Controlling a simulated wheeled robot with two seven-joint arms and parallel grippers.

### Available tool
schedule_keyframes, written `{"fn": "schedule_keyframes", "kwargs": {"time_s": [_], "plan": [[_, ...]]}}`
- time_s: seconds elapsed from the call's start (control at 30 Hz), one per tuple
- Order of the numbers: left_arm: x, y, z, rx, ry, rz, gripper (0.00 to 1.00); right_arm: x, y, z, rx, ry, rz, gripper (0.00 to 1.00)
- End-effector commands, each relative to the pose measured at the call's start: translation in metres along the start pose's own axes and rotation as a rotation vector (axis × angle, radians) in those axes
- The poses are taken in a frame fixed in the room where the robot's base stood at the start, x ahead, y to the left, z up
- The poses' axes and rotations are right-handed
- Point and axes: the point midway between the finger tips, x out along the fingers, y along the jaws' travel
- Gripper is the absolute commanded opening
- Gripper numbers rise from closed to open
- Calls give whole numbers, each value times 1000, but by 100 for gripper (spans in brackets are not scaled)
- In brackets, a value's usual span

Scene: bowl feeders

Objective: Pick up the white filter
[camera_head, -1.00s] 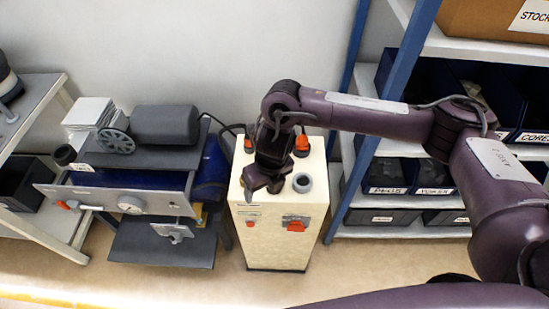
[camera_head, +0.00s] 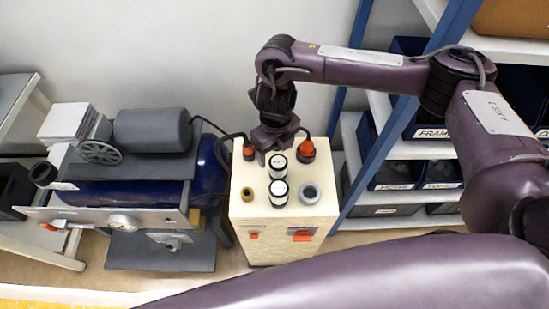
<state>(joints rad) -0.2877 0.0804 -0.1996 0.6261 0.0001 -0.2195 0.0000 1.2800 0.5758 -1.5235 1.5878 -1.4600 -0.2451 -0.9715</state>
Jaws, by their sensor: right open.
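Two short white cylinders with black ends stand on top of the cream cabinet (camera_head: 246,215), one behind the other. The rear white cylinder (camera_head: 278,168) is nearest to my gripper, and the front white cylinder (camera_head: 278,194) stands just in front of it. I cannot tell which one is the white filter. My right gripper (camera_head: 278,147) is open and empty, pointing down just behind and above the rear cylinder. It looks apart from both, though the gap is hard to judge. My left gripper is not in view.
Orange and black plugs (camera_head: 306,151) with cables stand at the cabinet's back. Shelves with bins (camera_head: 403,172) stand right.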

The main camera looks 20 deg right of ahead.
Motion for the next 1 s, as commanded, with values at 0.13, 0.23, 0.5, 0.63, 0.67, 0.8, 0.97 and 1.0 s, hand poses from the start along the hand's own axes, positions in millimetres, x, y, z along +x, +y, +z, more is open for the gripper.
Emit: {"fn": "schedule_keyframes", "kwargs": {"time_s": [0.13,0.23,0.5,0.63,0.67,0.8,0.97,1.0], "plan": [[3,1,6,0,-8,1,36,18,0,-2,1,3,2,72],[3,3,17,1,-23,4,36,26,0,-2,1,4,2,72],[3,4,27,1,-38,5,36,59,-2,-6,1,5,1,72],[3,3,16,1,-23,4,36,69,-2,-5,0,2,0,72],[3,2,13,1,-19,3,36,70,-2,-5,0,2,0,72],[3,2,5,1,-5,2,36,71,-2,-5,-1,1,-1,72],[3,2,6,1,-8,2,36,70,-2,-5,-1,1,0,60],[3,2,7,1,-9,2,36,70,-2,-5,-1,1,0,55]]}}
